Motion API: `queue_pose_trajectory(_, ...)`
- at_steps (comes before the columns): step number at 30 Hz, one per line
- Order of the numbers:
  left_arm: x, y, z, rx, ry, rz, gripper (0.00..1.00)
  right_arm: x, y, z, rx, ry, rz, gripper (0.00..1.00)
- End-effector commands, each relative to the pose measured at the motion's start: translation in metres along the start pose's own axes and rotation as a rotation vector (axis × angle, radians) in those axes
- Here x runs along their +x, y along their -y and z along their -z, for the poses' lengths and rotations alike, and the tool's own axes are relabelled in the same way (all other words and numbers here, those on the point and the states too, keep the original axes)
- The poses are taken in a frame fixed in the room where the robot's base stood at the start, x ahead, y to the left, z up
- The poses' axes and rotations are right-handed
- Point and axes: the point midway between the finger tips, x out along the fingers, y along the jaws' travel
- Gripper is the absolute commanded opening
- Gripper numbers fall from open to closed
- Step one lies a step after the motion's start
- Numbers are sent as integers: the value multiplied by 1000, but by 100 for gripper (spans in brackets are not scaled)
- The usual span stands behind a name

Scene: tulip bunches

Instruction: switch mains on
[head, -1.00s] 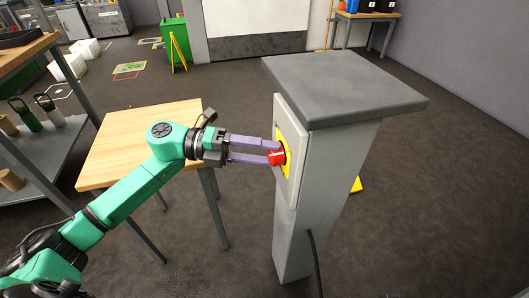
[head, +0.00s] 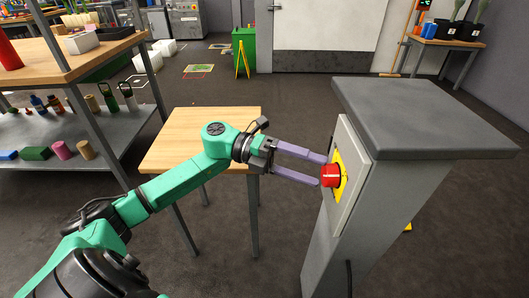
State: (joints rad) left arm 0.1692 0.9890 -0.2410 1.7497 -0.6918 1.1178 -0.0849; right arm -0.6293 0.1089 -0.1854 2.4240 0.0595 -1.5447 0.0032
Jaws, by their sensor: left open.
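A red knob (head: 330,175) sticks out of a yellow plate (head: 339,181) on a pale switch box (head: 347,165). The box is on the left face of a grey pedestal (head: 345,235) with a dark flat top (head: 420,115). My left gripper (head: 322,171) is open, its two purple fingers pointing right at the knob. The fingertips are beside the knob, one higher and farther back, the other lower and nearer. I cannot tell whether they touch it. My right gripper is not in view.
A small wooden table (head: 190,125) stands behind my left arm. A shelf unit (head: 90,130) with bottles and cylinders is at the left. A green bin (head: 245,50) and a plant table (head: 455,44) are at the back. Floor between is open.

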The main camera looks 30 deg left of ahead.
Motion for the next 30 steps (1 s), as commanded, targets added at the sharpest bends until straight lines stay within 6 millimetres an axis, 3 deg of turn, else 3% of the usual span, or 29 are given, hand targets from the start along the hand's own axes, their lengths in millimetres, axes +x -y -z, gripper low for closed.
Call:
queue_pose_trajectory(9,-90,-1,0,-3,3,-5,89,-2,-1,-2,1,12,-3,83)
queue_pose_trajectory(13,-114,-1,0,0,2,-3,89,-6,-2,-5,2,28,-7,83)
queue_pose_trajectory(18,-125,0,0,1,0,-1,89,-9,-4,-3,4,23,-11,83)
queue_pose_trajectory(30,-124,0,0,1,0,-1,89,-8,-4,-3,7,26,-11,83)
